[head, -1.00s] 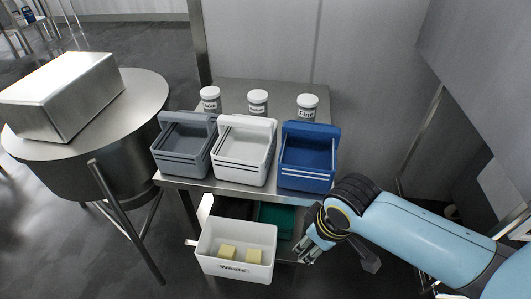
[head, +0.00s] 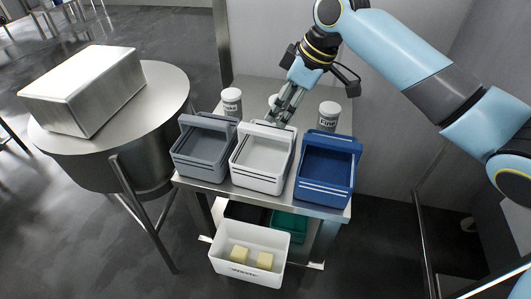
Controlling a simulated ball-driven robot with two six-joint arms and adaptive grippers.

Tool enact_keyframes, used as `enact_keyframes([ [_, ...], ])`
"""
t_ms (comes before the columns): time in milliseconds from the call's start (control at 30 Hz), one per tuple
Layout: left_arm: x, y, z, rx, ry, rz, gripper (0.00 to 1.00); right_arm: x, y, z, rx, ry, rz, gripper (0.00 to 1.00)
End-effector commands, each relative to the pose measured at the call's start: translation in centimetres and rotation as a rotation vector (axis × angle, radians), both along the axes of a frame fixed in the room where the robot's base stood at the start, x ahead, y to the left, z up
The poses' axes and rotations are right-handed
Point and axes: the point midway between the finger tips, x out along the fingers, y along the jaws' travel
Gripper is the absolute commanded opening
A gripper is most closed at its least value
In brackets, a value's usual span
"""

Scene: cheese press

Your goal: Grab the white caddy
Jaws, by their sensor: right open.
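The white caddy (head: 257,182) stands upright in the middle of three caddies on the metal table (head: 331,211). Its handle bar (head: 268,131) runs along its back edge. My right gripper (head: 279,116) is open and points down from above and behind. Its fingertips are at the back of the white caddy, close to the handle; I cannot tell whether they touch it. The fingers hide most of the middle jar. My left gripper is not in view.
A grey caddy (head: 203,158) stands close on the left, a blue caddy (head: 323,184) on the right. Labelled jars stand behind, left (head: 232,103) and right (head: 329,115). A white waste bin (head: 247,270) with two yellowish blocks sits below. A round metal table (head: 160,106) stands left.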

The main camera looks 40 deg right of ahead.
Motion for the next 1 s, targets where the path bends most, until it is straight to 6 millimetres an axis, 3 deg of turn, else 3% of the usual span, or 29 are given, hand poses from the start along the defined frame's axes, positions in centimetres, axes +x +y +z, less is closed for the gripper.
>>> enact_keyframes([
  [100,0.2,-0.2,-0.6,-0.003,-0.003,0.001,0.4,0.6,0.6,-2.1,0.002,0.002,-0.002,0.5],
  [367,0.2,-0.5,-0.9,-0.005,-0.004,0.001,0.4,1.6,1.2,-4.3,0.002,0.001,-0.003,0.5],
  [600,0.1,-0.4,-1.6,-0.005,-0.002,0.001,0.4,3.2,2.0,-7.4,0.0,0.002,-0.003,0.5],
  [1000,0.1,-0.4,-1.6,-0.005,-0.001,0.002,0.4,3.4,2.1,-7.9,-0.002,0.001,-0.003,0.5],
])
